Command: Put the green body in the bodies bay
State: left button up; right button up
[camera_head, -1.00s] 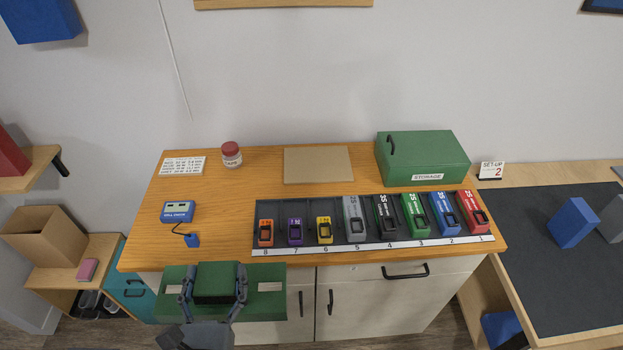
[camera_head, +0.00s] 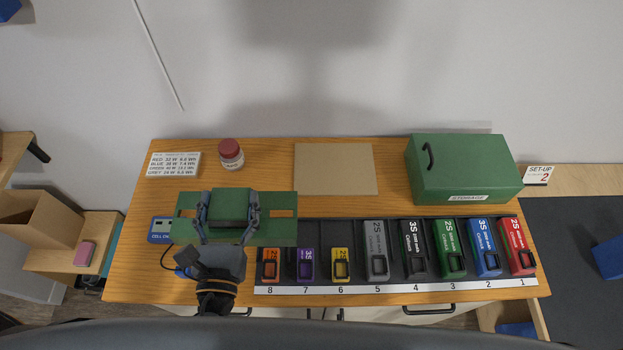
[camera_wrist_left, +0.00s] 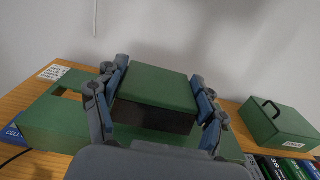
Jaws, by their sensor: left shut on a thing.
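The green body (camera_head: 276,231) is a long flat green plate with a raised block in its middle and slots near its ends. My left gripper (camera_head: 229,207) is shut on the raised block, one finger at each side. In the head view the body appears over the left part of the wooden table, lying crosswise. The left wrist view shows the green body (camera_wrist_left: 152,85) between the two fingers, roughly level. Its exact height above the table is hard to tell. I see no bay labelled for bodies. My right gripper is not in view.
Several coloured battery packs stand in a numbered rack (camera_head: 392,289) along the table's front. A green storage box (camera_head: 462,165) is at the back right, beside a tan mat (camera_head: 335,168). A red-lidded jar (camera_head: 231,155) stands behind the body. A blue cell checker (camera_head: 160,229) is partly covered.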

aim_at(229, 192)
pick_arm(q)
jog(key=shift+s+r, duration=0.15)
jog(key=shift+s, duration=0.1)
jog(key=shift+a, duration=0.1)
jog(key=w, duration=0.1)
jog(key=w+f, duration=0.1)
jog(key=w+a, duration=0.1)
jog(key=shift+w+f, duration=0.4)
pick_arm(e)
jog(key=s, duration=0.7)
pick_arm(q)
jog(key=w+f+b, duration=0.3)
jog(key=w+a+f+b, duration=0.1)
jog(key=w+f+b, duration=0.1)
jog(key=w+f, duration=0.1)
jog(key=w+a+f+b, duration=0.1)
jog(key=w+f+b, duration=0.2)
jog(key=f, duration=0.2)
jog(key=shift+f+b, duration=0.1)
jog(key=shift+b, duration=0.25)
jog(key=shift+f, duration=0.1)
jog(key=o, duration=1.2)
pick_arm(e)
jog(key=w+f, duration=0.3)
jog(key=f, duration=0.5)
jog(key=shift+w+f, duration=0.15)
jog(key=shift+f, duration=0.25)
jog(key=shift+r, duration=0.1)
